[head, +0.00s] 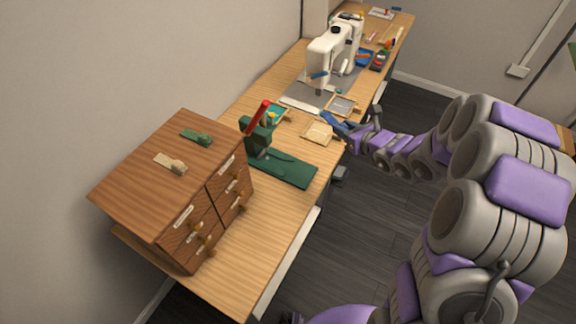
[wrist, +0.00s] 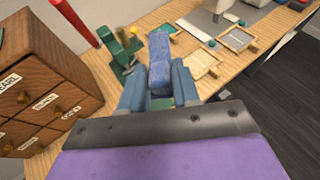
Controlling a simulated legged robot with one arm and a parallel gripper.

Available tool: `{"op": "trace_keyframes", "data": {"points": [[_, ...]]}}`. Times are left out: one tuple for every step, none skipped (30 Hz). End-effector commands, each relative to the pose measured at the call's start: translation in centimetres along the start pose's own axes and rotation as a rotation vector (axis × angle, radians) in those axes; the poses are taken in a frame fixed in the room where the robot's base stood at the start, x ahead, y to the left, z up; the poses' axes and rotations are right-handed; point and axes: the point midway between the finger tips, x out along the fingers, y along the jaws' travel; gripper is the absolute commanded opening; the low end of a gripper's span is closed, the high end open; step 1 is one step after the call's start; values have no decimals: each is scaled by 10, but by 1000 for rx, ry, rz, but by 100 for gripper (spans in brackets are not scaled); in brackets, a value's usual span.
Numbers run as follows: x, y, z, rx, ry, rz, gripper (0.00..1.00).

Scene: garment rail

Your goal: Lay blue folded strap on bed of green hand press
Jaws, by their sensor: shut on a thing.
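The blue folded strap (wrist: 159,62) is held between the fingers of my gripper (wrist: 158,90), which is shut on it. In the head view my gripper (head: 343,126) is over the table's right edge, with the strap (head: 331,119) at its tip. The green hand press (head: 256,138) with a red lever stands on the table, left of my gripper. Its flat green bed (head: 285,170) lies in front and looks bare in the head view. In the wrist view the press (wrist: 122,50) is to the left of the strap, and its bed is mostly hidden behind my gripper.
A wooden drawer cabinet (head: 178,172) stands left of the press, with a green strap (head: 197,138) and a beige strap (head: 171,163) on top. Small trays (head: 319,132) lie behind the press bed. A white sewing machine (head: 328,55) stands farther back. The front tabletop (head: 262,228) is clear.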

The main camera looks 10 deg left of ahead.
Motion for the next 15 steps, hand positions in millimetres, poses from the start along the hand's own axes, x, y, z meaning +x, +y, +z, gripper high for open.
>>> {"op": "trace_keyframes", "data": {"points": [[9,6,-16,-8,4,34,2],[14,9,-25,-15,5,54,2],[20,14,-36,-27,4,81,2],[24,17,-44,-35,2,102,2],[28,22,-53,-42,1,124,2],[33,28,-64,-53,0,152,2],[36,33,-73,-61,-1,173,2],[40,39,-83,-70,1,195,2],[44,46,-95,-81,2,222,2],[47,52,-103,-92,1,243,2],[50,58,-113,-100,2,264,2],[53,66,-125,-113,1,292,2],[55,73,-134,-122,-1,313,2],[57,80,-143,-132,-2,333,2],[60,89,-156,-142,-2,358,2]]}}
